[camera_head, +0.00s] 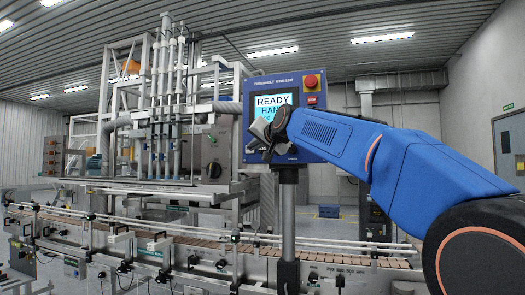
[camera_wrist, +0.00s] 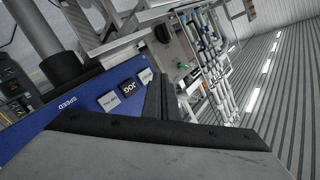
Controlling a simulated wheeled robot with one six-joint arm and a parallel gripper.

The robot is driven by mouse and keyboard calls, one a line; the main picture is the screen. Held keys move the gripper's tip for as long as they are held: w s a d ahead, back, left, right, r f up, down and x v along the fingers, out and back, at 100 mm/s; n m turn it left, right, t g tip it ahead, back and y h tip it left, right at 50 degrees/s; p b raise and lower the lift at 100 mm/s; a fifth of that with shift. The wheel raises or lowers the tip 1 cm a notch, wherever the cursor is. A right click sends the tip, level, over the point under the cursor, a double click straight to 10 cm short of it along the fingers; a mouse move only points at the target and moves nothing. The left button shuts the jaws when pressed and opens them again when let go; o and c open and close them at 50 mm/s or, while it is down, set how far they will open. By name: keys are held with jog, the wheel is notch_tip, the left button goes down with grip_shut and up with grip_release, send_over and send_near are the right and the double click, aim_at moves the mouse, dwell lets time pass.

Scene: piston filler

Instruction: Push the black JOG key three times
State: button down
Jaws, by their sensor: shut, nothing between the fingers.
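The black JOG key (camera_wrist: 128,87) sits on the blue control panel, between two pale keys, in the wrist view. The panel (camera_head: 312,146) also shows in the head view, with a screen (camera_head: 270,104) reading READY and HAND. My gripper (camera_head: 262,134) is in front of the panel's lower left and hides the key row there. In the wrist view my gripper's dark fingers (camera_wrist: 160,93) are shut and empty, just to the right of the JOG key. I cannot tell whether they touch the panel.
A red mushroom button (camera_head: 311,81) and a smaller red button (camera_head: 312,100) are on the panel's right side. A grey post (camera_head: 288,215) holds the panel. Filler pipes (camera_head: 165,110) stand to the left.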

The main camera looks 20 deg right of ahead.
dwell(0.3)
jog(key=shift+w+d, duration=0.85)
jog(key=shift+w, duration=0.35)
jog(key=shift+w+d, duration=0.9)
jog(key=shift+w, duration=0.25)
jog(key=shift+w+d, duration=0.85)
jog(key=shift+w, duration=0.35)
jog(key=shift+w+d, duration=0.25)
jog(key=shift+w, duration=0.05)
jog(key=shift+w+d, duration=0.25)
jog(key=shift+w, duration=0.1)
dwell(0.4)
jog(key=shift+s+a, duration=0.5)
jog(key=shift+s, duration=0.15)
dwell(0.5)
jog(key=shift+s+a, duration=0.75)
jog(key=shift+s, duration=0.3)
jog(key=shift+s+a, duration=0.75)
jog(key=shift+s, duration=0.25)
